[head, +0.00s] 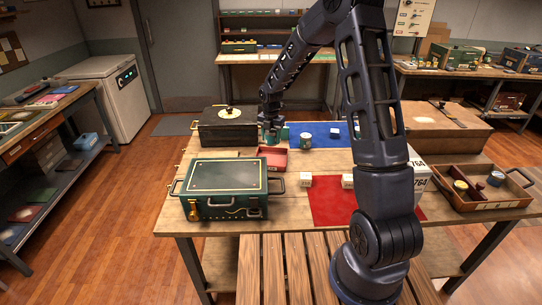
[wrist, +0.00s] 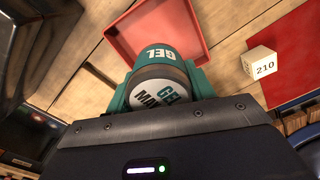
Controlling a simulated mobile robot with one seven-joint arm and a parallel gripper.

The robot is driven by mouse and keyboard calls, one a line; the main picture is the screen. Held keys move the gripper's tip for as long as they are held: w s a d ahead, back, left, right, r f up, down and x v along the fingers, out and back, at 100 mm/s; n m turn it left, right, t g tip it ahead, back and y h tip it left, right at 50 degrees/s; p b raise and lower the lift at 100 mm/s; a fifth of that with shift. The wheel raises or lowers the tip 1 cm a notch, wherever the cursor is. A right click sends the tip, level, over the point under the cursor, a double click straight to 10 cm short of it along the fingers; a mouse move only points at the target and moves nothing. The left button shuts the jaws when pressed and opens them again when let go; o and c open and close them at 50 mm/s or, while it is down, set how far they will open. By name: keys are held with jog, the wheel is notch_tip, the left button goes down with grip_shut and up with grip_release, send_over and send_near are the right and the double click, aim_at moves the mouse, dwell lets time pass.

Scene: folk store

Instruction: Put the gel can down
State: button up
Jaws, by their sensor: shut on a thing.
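The gel can (wrist: 163,62) is a teal cylinder with "GEL" lettering on its side and a pale printed end. In the wrist view it sits between the fingers of my gripper (wrist: 160,82), which is shut on it. In the head view my gripper (head: 271,132) points down over the back part of the table, beside the dark case and behind the red tray (head: 273,158). In the wrist view the red tray (wrist: 120,38) lies just beyond the can and looks empty. The can's underside is hidden, so I cannot tell whether it touches anything.
A dark case (head: 226,134) stands left of my gripper, and a green toolbox (head: 220,190) stands in front.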

aim_at(271, 161)
notch_tip(271, 161, down, 10)
jog(key=shift+r, duration=0.1)
dwell(0.4)
jog(key=o, duration=1)
jog(key=shift+f, duration=0.2)
jog(key=shift+o, duration=0.2)
jog(key=shift+r, duration=0.15)
